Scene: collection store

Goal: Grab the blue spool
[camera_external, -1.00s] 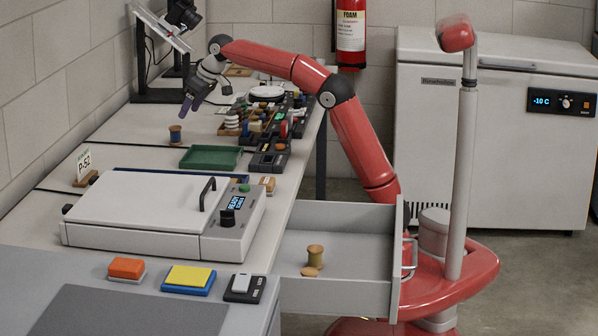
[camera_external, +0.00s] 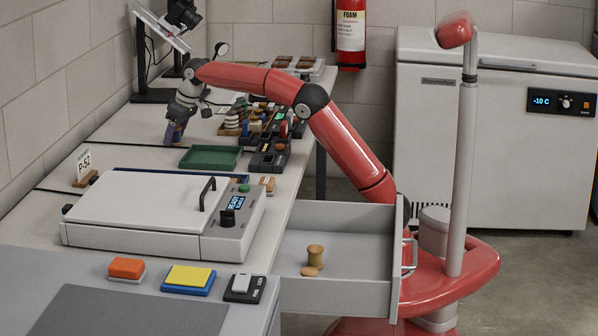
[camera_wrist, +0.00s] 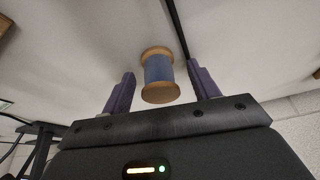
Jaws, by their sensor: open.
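The blue spool (camera_wrist: 158,70) has a blue wound middle and tan wooden ends. In the wrist view it stands on the pale bench top between my gripper's two purple fingers, a little ahead of their tips, with a gap on each side. My gripper (camera_wrist: 161,82) is open and empty. In the external view my gripper (camera_external: 174,134) points down at the bench, left of the green tray. It hides most of the spool there.
A green tray (camera_external: 211,158) lies close by on the right. Black organisers (camera_external: 268,160) with several small items stand beyond it. A white lidded device (camera_external: 140,205) stands nearer. An open drawer (camera_external: 345,262) holds another spool (camera_external: 315,255), tan-coloured.

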